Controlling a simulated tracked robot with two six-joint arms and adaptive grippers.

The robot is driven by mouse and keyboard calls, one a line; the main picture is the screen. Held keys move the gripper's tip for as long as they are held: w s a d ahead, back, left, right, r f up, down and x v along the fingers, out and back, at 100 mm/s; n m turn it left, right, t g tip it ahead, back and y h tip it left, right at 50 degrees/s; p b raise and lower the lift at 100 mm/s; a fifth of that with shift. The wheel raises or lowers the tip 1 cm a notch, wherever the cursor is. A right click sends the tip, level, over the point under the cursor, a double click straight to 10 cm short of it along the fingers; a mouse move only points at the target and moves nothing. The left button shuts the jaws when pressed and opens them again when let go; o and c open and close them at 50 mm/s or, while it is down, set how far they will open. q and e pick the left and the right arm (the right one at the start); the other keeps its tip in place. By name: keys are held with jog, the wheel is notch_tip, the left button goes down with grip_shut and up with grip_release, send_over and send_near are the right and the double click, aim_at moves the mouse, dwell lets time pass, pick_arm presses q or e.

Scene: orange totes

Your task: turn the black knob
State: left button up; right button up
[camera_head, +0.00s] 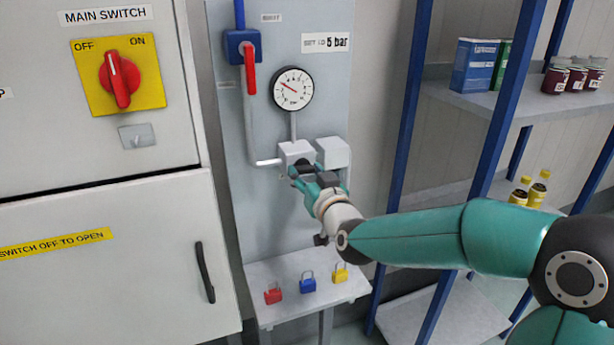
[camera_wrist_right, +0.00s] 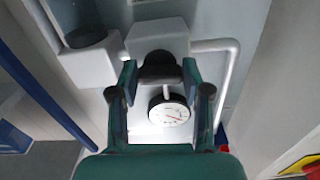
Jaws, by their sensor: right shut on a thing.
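The black knob (camera_wrist_right: 160,68) is on the front of a light grey block (camera_head: 296,152) below the pressure gauge. My right gripper (camera_head: 303,170) reaches it from the right, and the right wrist view shows its fingers (camera_wrist_right: 159,80) on either side of the knob, shut on it. In the head view the gripper mostly hides the knob. The round white gauge (camera_head: 292,88) has a needle pointing to the upper left; its numbers are too small to read surely. A label (camera_head: 327,42) above reads "SET TO 5 bar". My left gripper is not in view.
A second grey block (camera_head: 333,152) stands close to the right. A red lever (camera_head: 250,69) is on the pipe at left. Red, blue (camera_head: 308,282) and yellow padlocks lie on a small shelf below. A blue-framed rack (camera_head: 497,130) stands to the right, behind my arm.

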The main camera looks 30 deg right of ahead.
jog(key=m+b, duration=0.9)
jog(key=b, duration=0.1)
jog(key=shift+f, duration=0.15)
jog(key=shift+m+b, duration=0.75)
jog(key=shift+m, duration=0.65)
jog(key=o, duration=1.2)
jog(key=shift+c, duration=0.2)
